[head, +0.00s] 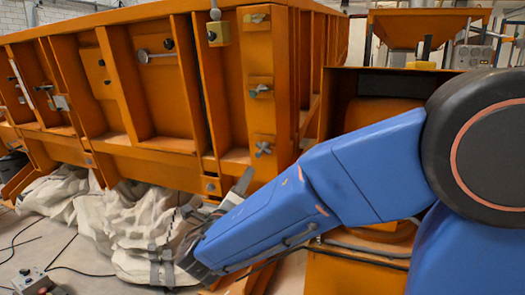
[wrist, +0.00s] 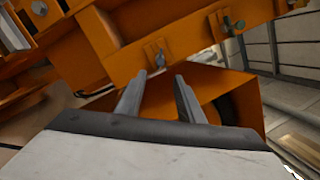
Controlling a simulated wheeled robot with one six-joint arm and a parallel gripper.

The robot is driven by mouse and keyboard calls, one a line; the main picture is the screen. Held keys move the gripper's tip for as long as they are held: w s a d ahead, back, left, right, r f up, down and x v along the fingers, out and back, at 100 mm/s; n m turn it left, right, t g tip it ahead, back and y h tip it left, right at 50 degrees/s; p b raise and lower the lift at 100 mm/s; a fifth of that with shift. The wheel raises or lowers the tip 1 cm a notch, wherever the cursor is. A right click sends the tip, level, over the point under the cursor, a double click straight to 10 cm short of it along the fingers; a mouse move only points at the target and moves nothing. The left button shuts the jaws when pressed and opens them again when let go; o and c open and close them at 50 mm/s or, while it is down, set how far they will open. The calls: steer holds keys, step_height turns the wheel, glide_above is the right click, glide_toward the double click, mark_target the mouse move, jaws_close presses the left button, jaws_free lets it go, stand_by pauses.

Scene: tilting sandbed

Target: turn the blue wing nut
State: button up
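A small blue-grey wing nut (wrist: 160,59) sits on a plate on the orange beam in the wrist view, just beyond the gap between my fingertips. It seems to be the lowest fitting (head: 263,149) on the orange post in the head view, where its colour looks dull grey-blue. My gripper (wrist: 160,77) is open and empty, its two grey fingers apart and pointing toward the nut. No contact with the nut shows. In the head view my gripper (head: 218,196) is below and left of that fitting, partly hidden by my blue arm.
Two more small fittings, a middle one (head: 260,90) and a top one (head: 257,18), sit higher on the same post. The ribbed orange sandbed wall (head: 175,85) extends left. Crumpled white sacks (head: 140,225) lie below it. An orange hopper (head: 410,25) stands at the back right.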

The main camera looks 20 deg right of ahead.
mark_target(261, 150)
steer(key=x, duration=1.7)
steer(key=shift+s, duration=0.1)
jaws_close()
